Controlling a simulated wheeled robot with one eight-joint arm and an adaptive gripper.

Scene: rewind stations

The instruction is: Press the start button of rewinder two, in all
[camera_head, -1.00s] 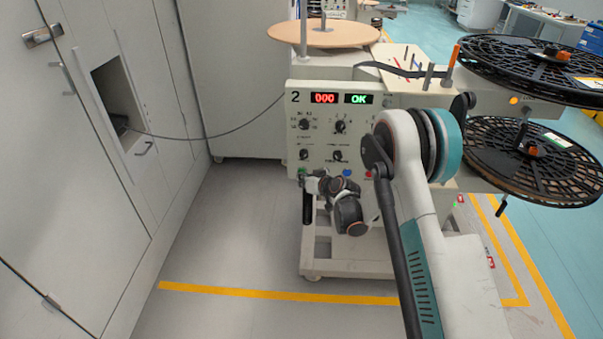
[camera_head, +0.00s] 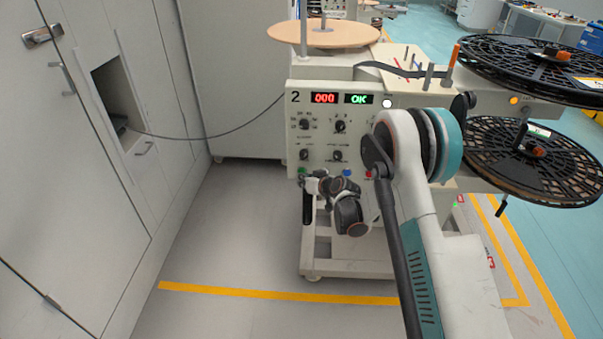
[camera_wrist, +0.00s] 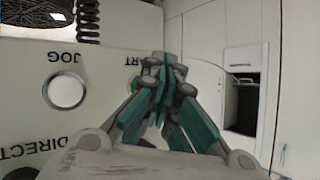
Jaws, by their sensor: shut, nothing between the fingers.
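Rewinder two (camera_head: 325,105) has a cream panel marked "2", with a red "000" display and a green "OK" display. Its green start button (camera_head: 301,171) is at the panel's lower left edge, partly visible. My gripper (camera_head: 311,183) is shut and empty, its tips at or very near that button; I cannot tell whether they touch it. A white lamp (camera_head: 387,103) is lit at the panel's upper right.
A blue button (camera_head: 347,173) and a red button (camera_head: 369,174) sit right of the gripper. A round JOG button (camera_wrist: 65,92) shows in the wrist view. Black reels (camera_head: 545,150) stick out at the right. Grey cabinets (camera_head: 80,150) stand left; the floor between is clear.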

